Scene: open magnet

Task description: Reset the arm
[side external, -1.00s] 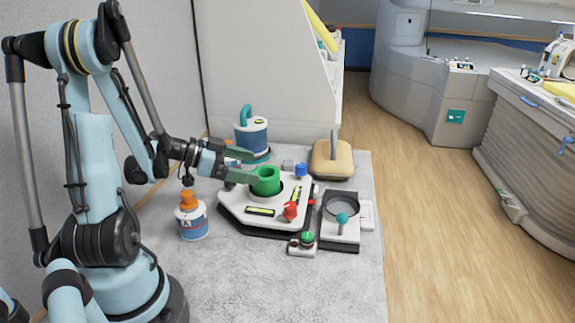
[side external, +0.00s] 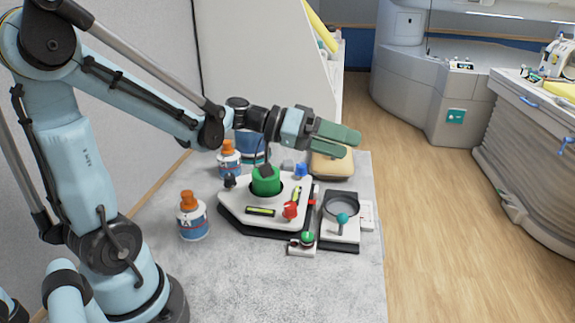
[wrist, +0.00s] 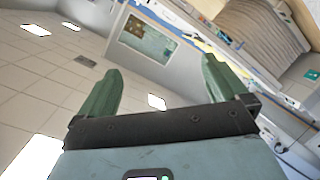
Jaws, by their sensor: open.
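My gripper (side external: 350,137) is raised above the back of the table in the side external view, its green fingers pointing right. In the wrist view my gripper (wrist: 165,88) has its two fingers spread wide with nothing between them. It faces out over the room, not the table. Below and left of it, a green cylinder (side external: 266,183) sits upright in the white device (side external: 235,203). The fingers are clear of the cylinder.
Two orange-capped bottles (side external: 192,218) (side external: 229,160) stand left of the device. A tan pad (side external: 333,165) lies below the gripper, and a black-framed dish (side external: 341,210) stands right of the device. The front of the table (side external: 270,285) is bare.

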